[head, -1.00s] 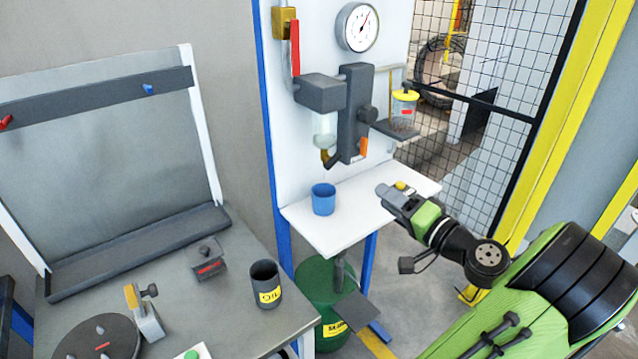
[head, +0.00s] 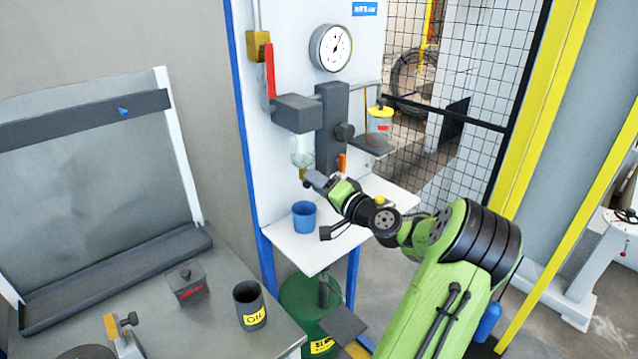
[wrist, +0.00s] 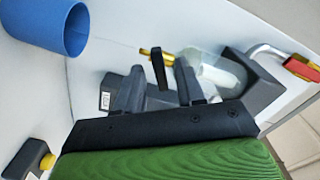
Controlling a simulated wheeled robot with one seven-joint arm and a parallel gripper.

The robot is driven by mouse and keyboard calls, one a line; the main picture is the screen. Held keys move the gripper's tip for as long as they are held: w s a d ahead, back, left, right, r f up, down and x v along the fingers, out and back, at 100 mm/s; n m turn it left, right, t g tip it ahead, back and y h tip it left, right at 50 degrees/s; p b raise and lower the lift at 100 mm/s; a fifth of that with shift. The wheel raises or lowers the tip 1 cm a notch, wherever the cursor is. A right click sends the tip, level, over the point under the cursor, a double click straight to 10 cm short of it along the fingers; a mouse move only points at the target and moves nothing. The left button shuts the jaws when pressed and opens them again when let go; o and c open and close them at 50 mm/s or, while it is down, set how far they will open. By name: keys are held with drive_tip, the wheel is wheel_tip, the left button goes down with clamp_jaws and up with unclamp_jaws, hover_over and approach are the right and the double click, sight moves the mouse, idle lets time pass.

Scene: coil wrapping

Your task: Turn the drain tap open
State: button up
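The drain tap (head: 304,174) is a small brass fitting under the clear bowl (head: 302,150) of the grey filter unit on the white panel. In the wrist view the brass tap (wrist: 146,52) has a dark lever (wrist: 158,68). My gripper (wrist: 159,88) is open, with one dark finger on each side of the lever. The lever appears between the fingertips, with gaps on both sides; I cannot tell how deep it reaches between them. In the head view my gripper (head: 314,180) is right at the tap and hides most of its lever.
A blue cup (head: 304,218) stands on the white shelf (head: 300,250) below the tap. A red-handled valve (head: 270,70) and a gauge (head: 330,47) are above. A yellow-lidded jar (head: 380,122) is right of the filter. A bench with an OIL cup (head: 250,308) is at lower left.

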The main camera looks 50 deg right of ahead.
clamp_jaws()
drive_tip(key=shift+f+b, duration=0.1)
drive_tip(key=shift+b, duration=0.35)
drive_tip(key=shift+n+b, duration=5.9)
drive_tip(key=shift+b, duration=1.8)
